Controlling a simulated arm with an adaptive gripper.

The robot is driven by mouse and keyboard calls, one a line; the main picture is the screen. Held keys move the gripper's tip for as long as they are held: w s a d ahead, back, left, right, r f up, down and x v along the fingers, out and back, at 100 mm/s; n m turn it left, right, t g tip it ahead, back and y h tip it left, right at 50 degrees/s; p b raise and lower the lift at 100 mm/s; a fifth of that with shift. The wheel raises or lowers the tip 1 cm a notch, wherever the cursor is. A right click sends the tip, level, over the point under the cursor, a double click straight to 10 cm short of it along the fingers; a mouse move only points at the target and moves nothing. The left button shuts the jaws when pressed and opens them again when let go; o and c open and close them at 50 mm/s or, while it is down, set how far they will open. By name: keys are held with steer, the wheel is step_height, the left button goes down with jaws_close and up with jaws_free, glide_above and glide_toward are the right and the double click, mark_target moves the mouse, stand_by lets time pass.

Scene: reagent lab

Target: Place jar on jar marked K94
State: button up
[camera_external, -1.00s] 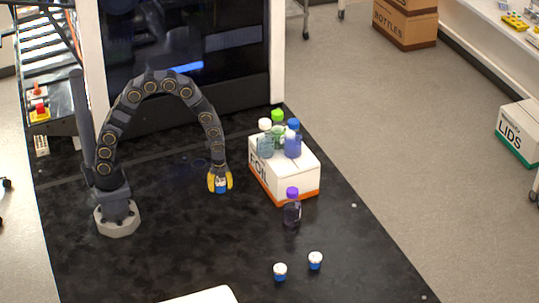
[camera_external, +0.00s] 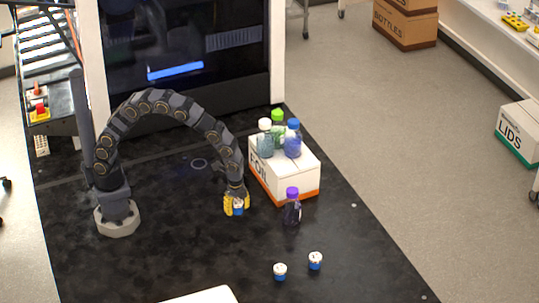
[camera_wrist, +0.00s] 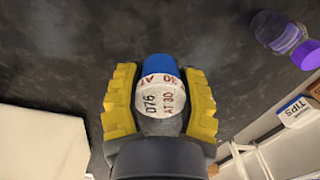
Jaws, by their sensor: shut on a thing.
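My gripper (camera_external: 237,204) has yellow fingers and is shut on a small jar (camera_wrist: 158,98). Two similar jars, white on top and blue below, stand upright and apart on the bench: a left jar (camera_external: 280,272) and a right jar (camera_external: 315,261). Their markings are too small to read, so I cannot tell which is K94. Neither shows clearly in the wrist view.
A white box marked FOIL (camera_external: 292,185) carries several capped bottles. A white object (camera_external: 205,295) lies at the bench's near edge. The bench between my gripper and the two jars is clear.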

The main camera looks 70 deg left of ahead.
steer(key=s+d+r, duration=0.1)
steer(key=s+d, duration=0.1)
steer(key=d, duration=0.4)
glide_above(280, 268)
steer(key=s+a, duration=0.1)
steer(key=shift+n, duration=0.3)
step_height(280, 268, down, 8)
steer(key=shift+s+a+r, duration=0.1)
steer(key=shift+w+d+f, duration=0.45)
steer(key=shift+d+f, duration=0.05)
steer(key=shift+f, duration=0.25)
steer(key=shift+w, duration=0.1)
steer(key=shift+w+d+f, duration=0.1)
steer(key=shift+d+f, duration=0.05)
steer(key=shift+f, duration=1.6)
steer(key=shift+f, duration=0.15)
